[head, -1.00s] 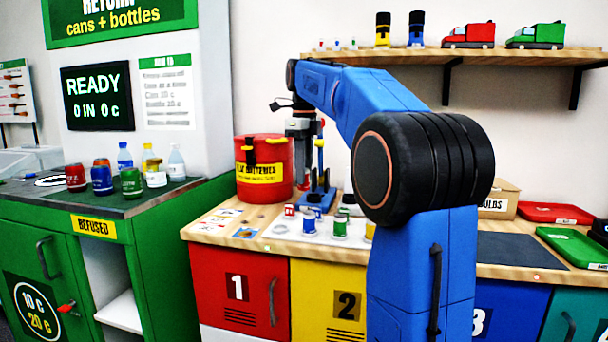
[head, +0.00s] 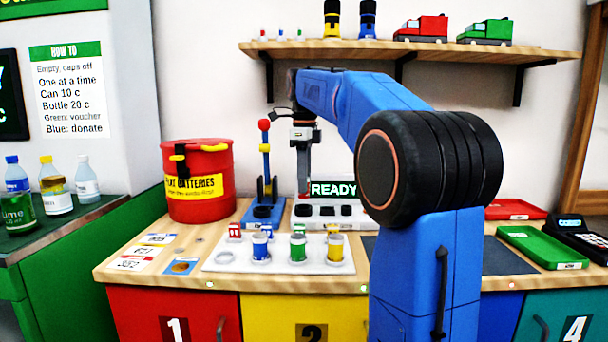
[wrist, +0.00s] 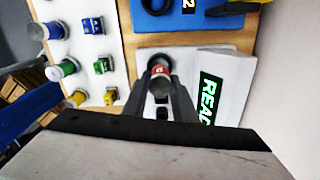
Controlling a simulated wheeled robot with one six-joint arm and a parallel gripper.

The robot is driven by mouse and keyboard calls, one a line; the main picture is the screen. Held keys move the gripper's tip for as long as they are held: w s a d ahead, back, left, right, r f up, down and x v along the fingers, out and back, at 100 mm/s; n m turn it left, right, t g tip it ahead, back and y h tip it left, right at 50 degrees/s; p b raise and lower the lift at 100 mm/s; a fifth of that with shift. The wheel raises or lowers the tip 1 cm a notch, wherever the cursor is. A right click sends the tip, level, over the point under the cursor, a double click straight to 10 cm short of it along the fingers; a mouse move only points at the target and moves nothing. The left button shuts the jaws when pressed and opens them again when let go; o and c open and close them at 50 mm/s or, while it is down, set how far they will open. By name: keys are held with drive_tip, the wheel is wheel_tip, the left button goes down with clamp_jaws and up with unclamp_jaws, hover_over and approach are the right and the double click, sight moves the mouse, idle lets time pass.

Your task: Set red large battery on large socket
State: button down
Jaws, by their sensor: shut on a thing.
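My gripper (wrist: 163,95) is shut on the red large battery (wrist: 160,74), seen end-on with a grey top and red side in the wrist view. In the head view my gripper (head: 303,180) points down over the left part of a white tester (head: 320,222), with the battery hardly visible between its fingers. The tester has several dark sockets on top and a green READY display (head: 334,189). It also shows in the wrist view (wrist: 192,62). The battery hides part of the sockets, and I cannot tell whether it touches one.
A white tray (head: 215,264) in front holds blue, green and yellow large batteries, smaller ones behind, and an empty ring at left. A blue stand (head: 262,212) with a red-knobbed lever is left of the tester. A red battery bin (head: 197,180) stands further left.

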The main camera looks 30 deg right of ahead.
sight(304, 195)
drive_tip(key=shift+f, duration=1.8)
drive_tip(key=shift+f, duration=0.55)
drive_tip(key=c, duration=1.7)
unclamp_jaws()
drive_tip(key=shift+r, duration=0.15)
drive_tip(key=shift+a+r, duration=0.1)
drive_tip(key=shift+r, duration=5.3)
drive_tip(key=shift+s, duration=0.1)
